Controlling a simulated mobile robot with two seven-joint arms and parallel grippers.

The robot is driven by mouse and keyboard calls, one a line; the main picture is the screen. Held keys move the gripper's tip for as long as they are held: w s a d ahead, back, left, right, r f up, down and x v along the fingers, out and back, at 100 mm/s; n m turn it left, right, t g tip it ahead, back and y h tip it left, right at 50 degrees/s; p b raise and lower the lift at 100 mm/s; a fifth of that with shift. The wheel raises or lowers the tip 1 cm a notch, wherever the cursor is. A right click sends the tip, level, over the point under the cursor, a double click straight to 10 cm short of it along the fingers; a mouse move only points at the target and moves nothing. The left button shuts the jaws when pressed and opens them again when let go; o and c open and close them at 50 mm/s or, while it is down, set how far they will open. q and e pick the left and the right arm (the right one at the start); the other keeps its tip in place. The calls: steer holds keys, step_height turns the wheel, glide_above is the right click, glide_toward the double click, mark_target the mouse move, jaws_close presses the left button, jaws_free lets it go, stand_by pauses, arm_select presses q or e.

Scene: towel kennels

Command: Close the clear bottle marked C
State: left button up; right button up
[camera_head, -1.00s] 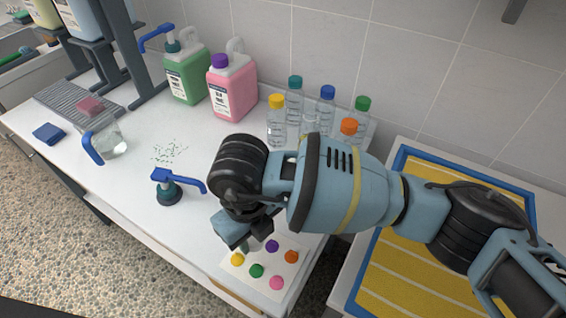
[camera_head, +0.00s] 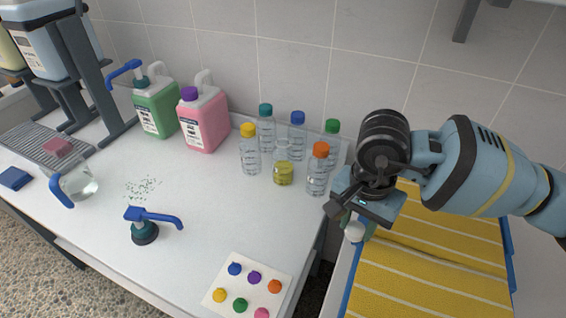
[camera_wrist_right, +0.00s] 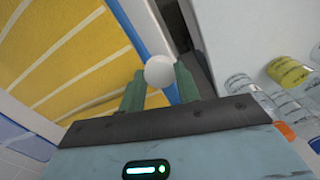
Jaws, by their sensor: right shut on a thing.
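My right gripper (camera_head: 352,222) is shut on a small white ball-shaped thing (camera_head: 354,232), which also shows between the fingertips in the right wrist view (camera_wrist_right: 159,71). An uncapped clear bottle (camera_head: 283,158) with yellow-green liquid stands upright among the capped bottles. No letter C is readable on any bottle. A white card (camera_head: 213,293) carries coloured caps or dots, among them a blue one (camera_head: 235,269). My left gripper is not in view.
Clear bottles with yellow (camera_head: 249,153), orange (camera_head: 318,172), teal, blue and green caps crowd around the uncapped one. A blue pump (camera_head: 146,226), a pink jug (camera_head: 203,120) and a green jug (camera_head: 157,106) stand farther left. The counter middle is mostly clear.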

steer(key=d+r+n, duration=0.1)
steer(key=d+n, duration=0.1)
steer(key=d+r+n, duration=0.1)
steer(key=d+n, duration=0.2)
steer(key=d+r+n, duration=0.1)
steer(key=d+n, duration=0.1)
steer(key=d, duration=0.1)
steer(key=shift+s+d, duration=0.15)
steer(key=shift+s, duration=0.2)
steer(key=shift+d, duration=0.1)
